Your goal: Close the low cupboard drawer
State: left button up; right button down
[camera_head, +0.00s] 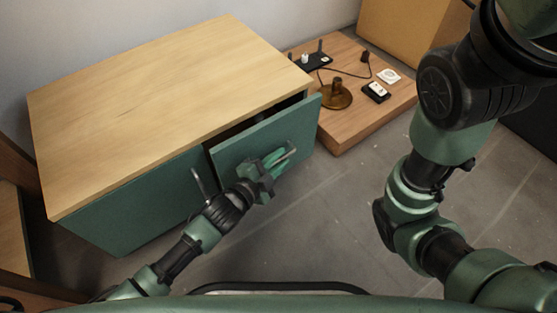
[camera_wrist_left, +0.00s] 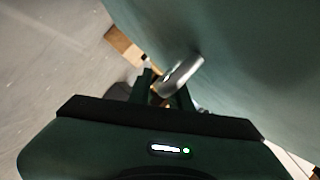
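The low cupboard (camera_head: 130,205) has a pale wood top and a green front. Its right drawer (camera_head: 229,155) stands partly open, with a dark gap behind its front panel. My left gripper (camera_head: 279,157) is at the drawer's front. The drawer's silver bar handle (camera_wrist_left: 181,74) shows at the fingertips of my left gripper (camera_wrist_left: 165,88) in the left wrist view. The fingers stand apart there, but I cannot tell whether they press on the handle. My right arm crosses the right side of the head view, and its gripper is out of view.
A low wooden platform (camera_head: 349,125) right of the cupboard holds a brass lamp base (camera_head: 336,97), a black tray (camera_head: 311,62), a small black switch box (camera_head: 376,92) and a cable. A cardboard-coloured box (camera_head: 408,35) stands behind. Grey floor (camera_head: 330,215) in front is clear.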

pick_arm(q)
grip_shut()
dwell(1.4)
